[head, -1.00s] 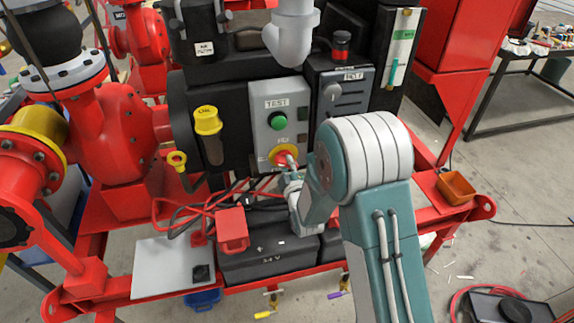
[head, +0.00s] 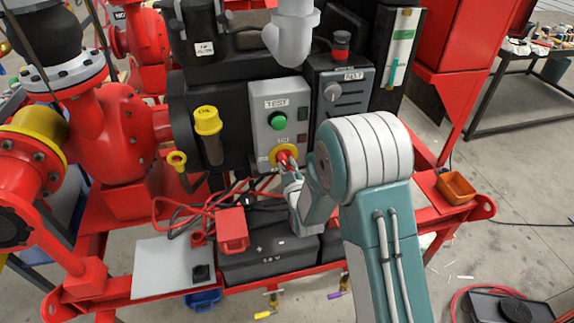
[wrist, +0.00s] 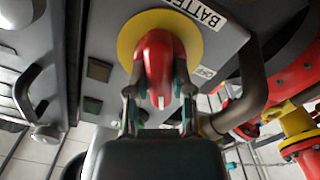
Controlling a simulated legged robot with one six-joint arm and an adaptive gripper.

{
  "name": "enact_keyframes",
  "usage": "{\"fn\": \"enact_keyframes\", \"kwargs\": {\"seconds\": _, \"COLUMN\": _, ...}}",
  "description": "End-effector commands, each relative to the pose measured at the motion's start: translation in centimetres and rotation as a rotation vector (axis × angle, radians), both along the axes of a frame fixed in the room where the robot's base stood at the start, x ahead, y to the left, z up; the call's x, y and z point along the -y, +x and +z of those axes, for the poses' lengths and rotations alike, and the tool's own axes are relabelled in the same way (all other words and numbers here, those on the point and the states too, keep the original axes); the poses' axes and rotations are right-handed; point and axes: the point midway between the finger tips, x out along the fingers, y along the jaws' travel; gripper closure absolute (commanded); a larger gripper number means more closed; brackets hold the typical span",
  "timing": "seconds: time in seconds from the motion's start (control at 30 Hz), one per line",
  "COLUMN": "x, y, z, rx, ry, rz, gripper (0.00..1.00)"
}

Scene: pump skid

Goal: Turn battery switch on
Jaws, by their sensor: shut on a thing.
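The battery switch (head: 284,156) is a red handle on a yellow round plate, low on the grey panel (head: 262,96). In the wrist view its red handle (wrist: 155,55) sticks out toward me from the yellow plate (wrist: 194,35). A partly cut-off label beside it begins "BATTER". My gripper (wrist: 157,90) is shut on the red handle, with one finger on each side. In the head view my gripper (head: 289,176) meets the handle from below right, and my arm hides part of the area right of it.
A green button (head: 278,121) under the "TEST" label sits above the switch. A black battery (head: 268,258) with red cables lies below. A yellow-capped oil filler (head: 207,122) stands left. In the wrist view a dark bent pipe (wrist: 250,95) passes close right of my gripper.

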Motion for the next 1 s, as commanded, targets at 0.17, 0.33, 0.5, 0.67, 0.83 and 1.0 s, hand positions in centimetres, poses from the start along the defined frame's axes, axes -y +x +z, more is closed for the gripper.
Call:
{"fn": "enact_keyframes", "kwargs": {"seconds": 0.17, "x": 0.0, "y": -0.3, "z": -0.7, "rx": -0.018, "ry": -0.004, "rz": 0.003, "gripper": 1.00}}
{"fn": "enact_keyframes", "kwargs": {"seconds": 0.33, "x": 0.0, "y": -0.3, "z": -0.7, "rx": -0.018, "ry": -0.005, "rz": 0.003, "gripper": 1.00}}
{"fn": "enact_keyframes", "kwargs": {"seconds": 0.5, "x": 0.0, "y": -0.2, "z": -0.5, "rx": -0.013, "ry": -0.004, "rz": 0.002, "gripper": 0.36}}
{"fn": "enact_keyframes", "kwargs": {"seconds": 0.67, "x": 0.0, "y": -0.1, "z": -0.3, "rx": -0.008, "ry": -0.002, "rz": 0.001, "gripper": 0.36}}
{"fn": "enact_keyframes", "kwargs": {"seconds": 0.83, "x": 0.1, "y": -0.4, "z": -0.2, "rx": -0.007, "ry": -0.001, "rz": 0.001, "gripper": 0.36}}
{"fn": "enact_keyframes", "kwargs": {"seconds": 1.0, "x": 0.7, "y": -2.7, "z": -0.2, "rx": -0.008, "ry": -0.002, "rz": 0.001, "gripper": 0.36}}
